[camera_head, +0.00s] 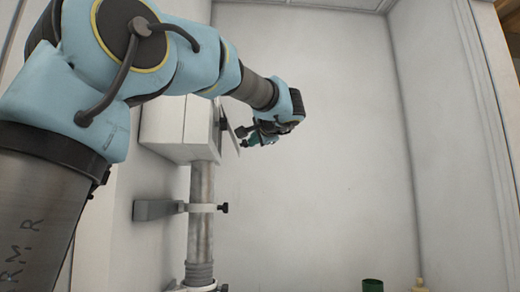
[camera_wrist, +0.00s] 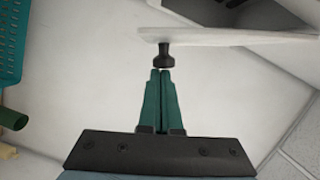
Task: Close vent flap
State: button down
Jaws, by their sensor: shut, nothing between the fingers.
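The vent is a white box (camera_head: 178,130) on the left wall above a grey pipe. Its flap (camera_head: 231,130) stands open, tilted away from the box's right side with a gap between. In the wrist view the flap (camera_wrist: 235,38) shows as a pale plate seen nearly edge-on, with a black knob (camera_wrist: 166,54) on its near face. My gripper (camera_wrist: 160,73) is shut and empty, its green fingertips pointing at the knob, touching it or just short of it; I cannot tell which. In the head view my gripper (camera_head: 246,143) is beside the flap's outer face, partly hidden by my wrist.
Below the vent, a grey bracket (camera_head: 155,210) clamps the pipe (camera_head: 199,240). A green cylinder (camera_head: 372,286) and a pale bottle-like thing (camera_head: 419,285) stand at the bottom. A teal basket (camera_wrist: 12,40) is at the wrist view's left. The space right of my gripper is clear.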

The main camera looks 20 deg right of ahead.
jog(key=shift+w+a+f+m+b, duration=0.2)
jog(key=shift+a+f+m+b, duration=0.15)
jog(key=shift+a+f+b, duration=0.4)
jog(key=shift+w+a+f+m+b, duration=0.2)
jog(key=shift+a+f+m+b, duration=0.25)
jog(key=shift+b, duration=0.55)
jog(key=shift+a+r, duration=0.15)
jog(key=shift+r, duration=0.05)
